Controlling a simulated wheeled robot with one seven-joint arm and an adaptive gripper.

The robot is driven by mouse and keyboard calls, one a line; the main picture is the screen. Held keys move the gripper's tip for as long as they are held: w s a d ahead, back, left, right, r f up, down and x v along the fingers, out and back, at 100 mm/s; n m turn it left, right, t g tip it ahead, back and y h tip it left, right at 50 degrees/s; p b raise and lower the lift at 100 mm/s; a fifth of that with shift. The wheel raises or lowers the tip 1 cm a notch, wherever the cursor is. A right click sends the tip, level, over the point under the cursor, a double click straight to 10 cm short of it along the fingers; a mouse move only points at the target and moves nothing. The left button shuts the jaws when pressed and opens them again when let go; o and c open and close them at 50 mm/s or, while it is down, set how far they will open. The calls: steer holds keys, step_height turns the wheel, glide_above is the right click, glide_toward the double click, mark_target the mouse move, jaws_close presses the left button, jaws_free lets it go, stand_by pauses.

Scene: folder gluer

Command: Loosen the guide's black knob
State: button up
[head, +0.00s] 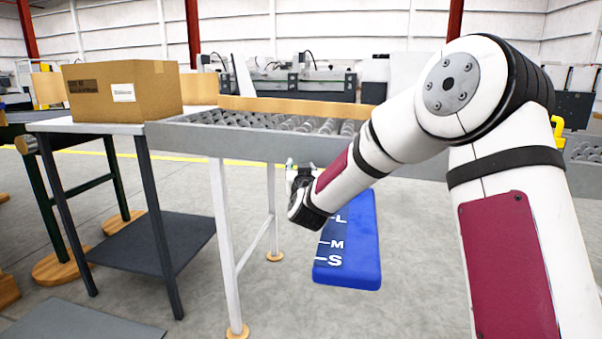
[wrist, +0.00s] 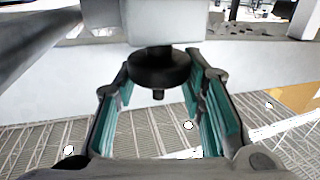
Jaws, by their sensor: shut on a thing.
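The guide's black knob (wrist: 158,68) is round and dark, with a short stub at its near side, in the upper middle of the wrist view. It sits under a grey block (wrist: 149,22) on the pale guide bar (wrist: 50,80). My gripper (wrist: 160,78) has its two teal-padded fingers on either side of the knob, shut on it. In the head view the knob is not visible. My gripper there is mostly hidden behind my wrist, in front of the roller conveyor (head: 190,140).
A blue block marked L, M and S (head: 347,262) is below my wrist. A cardboard box (head: 122,90) stands on a table (head: 95,127) at the left. Table and conveyor legs stand left of my arm. Open grey floor lies in front.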

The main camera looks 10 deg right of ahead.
steer(key=o, duration=1.2)
step_height(320, 180, up, 10)
